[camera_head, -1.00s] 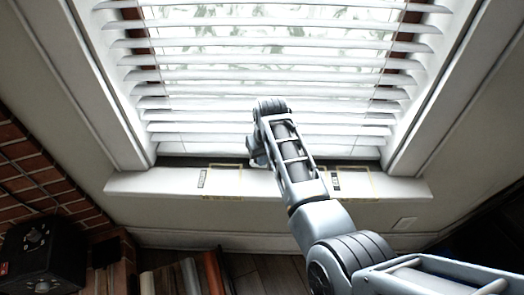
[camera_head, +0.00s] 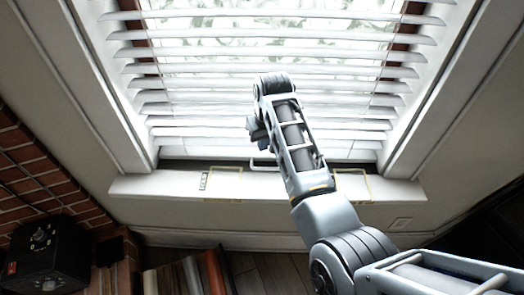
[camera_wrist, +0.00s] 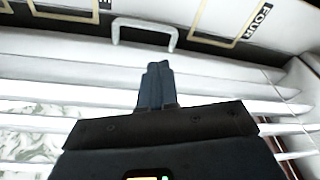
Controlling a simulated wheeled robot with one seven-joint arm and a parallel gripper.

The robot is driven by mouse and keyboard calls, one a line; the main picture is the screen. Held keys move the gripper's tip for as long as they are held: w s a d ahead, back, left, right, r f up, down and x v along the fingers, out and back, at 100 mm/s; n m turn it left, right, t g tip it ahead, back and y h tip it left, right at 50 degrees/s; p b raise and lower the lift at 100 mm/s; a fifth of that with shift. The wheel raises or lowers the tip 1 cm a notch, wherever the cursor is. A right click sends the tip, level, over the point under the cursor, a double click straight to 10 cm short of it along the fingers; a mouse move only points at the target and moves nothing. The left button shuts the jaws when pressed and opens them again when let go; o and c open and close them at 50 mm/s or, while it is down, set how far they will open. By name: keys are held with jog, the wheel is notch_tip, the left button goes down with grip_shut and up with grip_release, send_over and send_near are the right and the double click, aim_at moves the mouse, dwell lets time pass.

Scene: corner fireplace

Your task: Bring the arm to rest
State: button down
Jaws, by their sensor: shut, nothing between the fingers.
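My gripper (camera_wrist: 158,70) is shut and empty, its dark fingers together in the wrist view. In the head view my gripper (camera_head: 256,134) is a dark shape at the left of my raised wrist, partly hidden by my arm. It is in front of the white window blinds (camera_head: 200,75), above the sill as pictured. My arm reaches up from the lower right with the elbow bent.
The white window sill (camera_head: 150,187) bears yellow outlined squares, one labelled FOUR (camera_wrist: 258,20). A white handle-shaped piece (camera_wrist: 145,22) is by the sill beyond my fingertips. A black box (camera_head: 45,255) stands lower left by the brick wall (camera_head: 35,180); several books are beside it.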

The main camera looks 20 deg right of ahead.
jog(key=v, duration=0.5)
jog(key=s+d+f+t, duration=0.1)
jog(key=s+d+f, duration=0.1)
jog(key=s+f, duration=0.1)
jog(key=s+d+f+t+h, duration=0.1)
jog(key=s+d+f, duration=0.1)
jog(key=s+f, duration=0.2)
jog(key=s+d+f+t, duration=0.1)
jog(key=s+d+f, duration=0.1)
jog(key=s+f, duration=0.2)
jog(key=shift+s+d+f+h, duration=0.1)
jog(key=shift+s+d+h, duration=0.1)
jog(key=shift+h, duration=0.1)
jog(key=s+r+n+t, duration=0.15)
jog(key=s+t, duration=0.35)
jog(key=s, duration=1.8)
jog(key=s+a+r+t, duration=0.2)
jog(key=s+r, duration=0.5)
jog(key=r, duration=0.2)
jog(key=s+a+r+m+t+y, duration=0.1)
jog(key=s+a+r+t, duration=0.1)
jog(key=s+r, duration=0.6)
notch_tip(320, 180, up, 3)
jog(key=shift+a+f+t, duration=0.2)
jog(key=shift+a+t, duration=0.1)
jog(key=shift+a, duration=0.15)
jog(key=c, duration=1.8)
grip_release()
jog(key=shift+m, duration=0.25)
